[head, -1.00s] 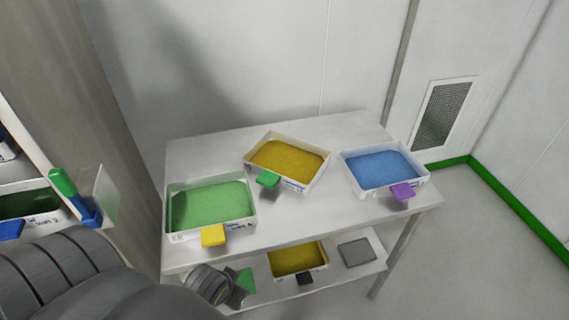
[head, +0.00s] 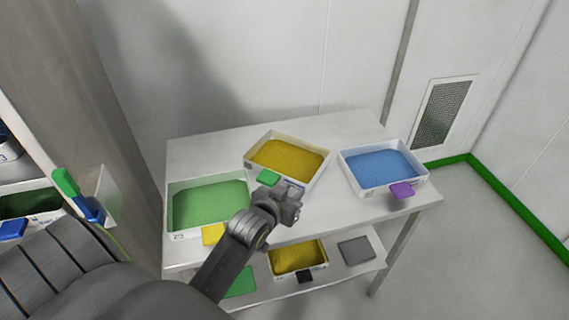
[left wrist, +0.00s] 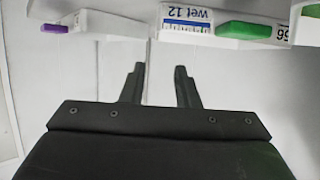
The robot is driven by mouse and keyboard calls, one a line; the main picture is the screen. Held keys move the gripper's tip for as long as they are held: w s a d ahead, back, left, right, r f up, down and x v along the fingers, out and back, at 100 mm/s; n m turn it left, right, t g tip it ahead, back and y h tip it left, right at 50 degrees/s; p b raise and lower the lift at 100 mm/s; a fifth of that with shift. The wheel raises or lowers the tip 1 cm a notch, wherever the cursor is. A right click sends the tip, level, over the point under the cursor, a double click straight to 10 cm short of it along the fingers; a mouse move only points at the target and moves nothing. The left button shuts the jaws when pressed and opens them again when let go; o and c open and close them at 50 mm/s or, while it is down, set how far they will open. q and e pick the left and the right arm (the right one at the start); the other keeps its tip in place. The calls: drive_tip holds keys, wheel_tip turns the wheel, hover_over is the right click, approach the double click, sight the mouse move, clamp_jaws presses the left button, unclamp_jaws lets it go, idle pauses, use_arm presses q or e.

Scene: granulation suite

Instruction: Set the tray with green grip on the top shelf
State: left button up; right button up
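The tray with green grip (head: 316,166) stands at an angle on the table top, between two other trays, and holds yellow granules. Its green grip (head: 268,178) sticks out at the front. My left gripper (head: 291,196) is close in front of this tray, just right of the grip, and hides part of its front wall. In the left wrist view the two fingers (left wrist: 161,85) are apart with nothing between them. The green grip (left wrist: 248,30) and a "Wet 12" label show beyond them, to the right. My right gripper is not in view.
A green-granule tray (head: 178,236) with yellow grip stands left, and a blue-granule tray (head: 425,181) with purple grip right. The lower shelf holds a black-grip tray (head: 327,262), a green pad (head: 240,284) and a grey pad (head: 356,250). A rack (head: 25,186) with trays stands left.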

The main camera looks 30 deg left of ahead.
use_arm(q)
approach(317, 173)
drive_tip(key=x, duration=0.4)
drive_tip(key=shift+a+p, duration=0.4)
drive_tip(key=shift+w, duration=0.25)
drive_tip(key=x, duration=0.2)
drive_tip(key=p+x, duration=0.1)
drive_tip(key=shift+w+d+f, duration=0.2)
drive_tip(key=shift+w+d, duration=0.1)
drive_tip(key=shift+w, duration=0.1)
drive_tip(key=shift+w+f, duration=0.2)
drive_tip(key=shift+w, duration=0.2)
clamp_jaws()
drive_tip(key=shift+r, duration=0.1)
